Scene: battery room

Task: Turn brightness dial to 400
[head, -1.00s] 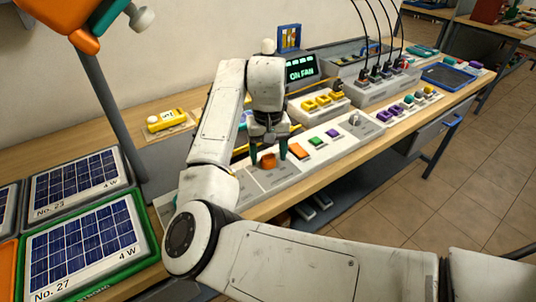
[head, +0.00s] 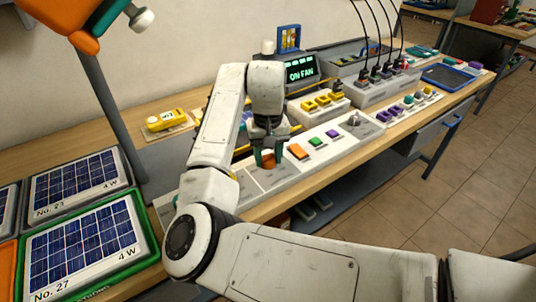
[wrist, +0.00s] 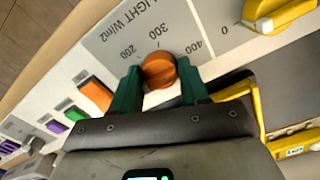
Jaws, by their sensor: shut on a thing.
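The orange brightness dial (wrist: 159,71) sits on the white panel (wrist: 105,35) labelled LIGHT W/m2. The marks 200, 300 and 400 show around it in the wrist view, but I cannot tell exactly where its pointer stands. My gripper (wrist: 159,66) is shut on the dial, with one green finger on each side. In the head view my gripper (head: 268,157) comes down from above on the dial (head: 268,161), whose top is partly hidden between the fingers.
Orange, green and purple buttons (head: 316,141) and a small lever (head: 355,119) lie along the panel to the right. A lit display (head: 301,73) reading ON FAN stands behind. Solar panels (head: 80,243) lie at left. A yellow device (head: 166,119) is on the bench.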

